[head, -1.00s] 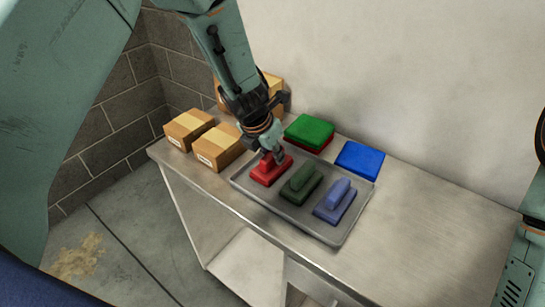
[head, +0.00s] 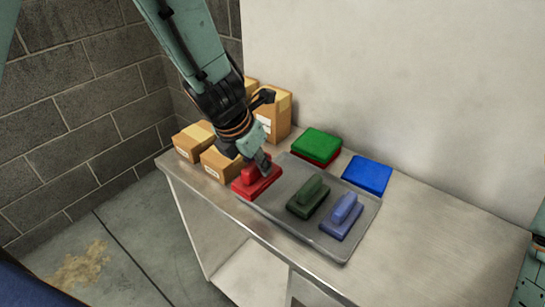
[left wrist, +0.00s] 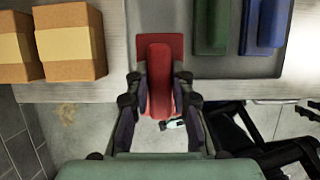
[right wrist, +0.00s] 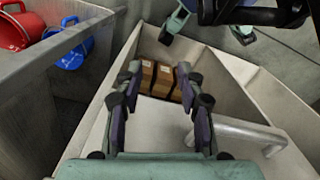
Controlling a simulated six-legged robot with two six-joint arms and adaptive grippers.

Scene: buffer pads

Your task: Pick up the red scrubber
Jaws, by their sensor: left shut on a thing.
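The red scrubber (head: 247,187) is held by its handle in my left gripper (head: 264,166), in the head view. It appears raised over the left end of the grey tray (head: 330,247). In the left wrist view the scrubber (left wrist: 160,75) lies between the two fingers (left wrist: 160,90), with its flat red base beyond them. The fingers partly cover its handle in the head view. My right gripper (right wrist: 159,72) shows in the right wrist view, with its fingers apart and nothing between them.
A green scrubber (head: 307,199) and a blue scrubber (head: 342,216) sit on the tray. Green pads (head: 316,145) on red and blue pads (head: 367,174) lie behind it. Cardboard boxes (head: 193,141) stand at the left. The table's right side (head: 440,240) is clear.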

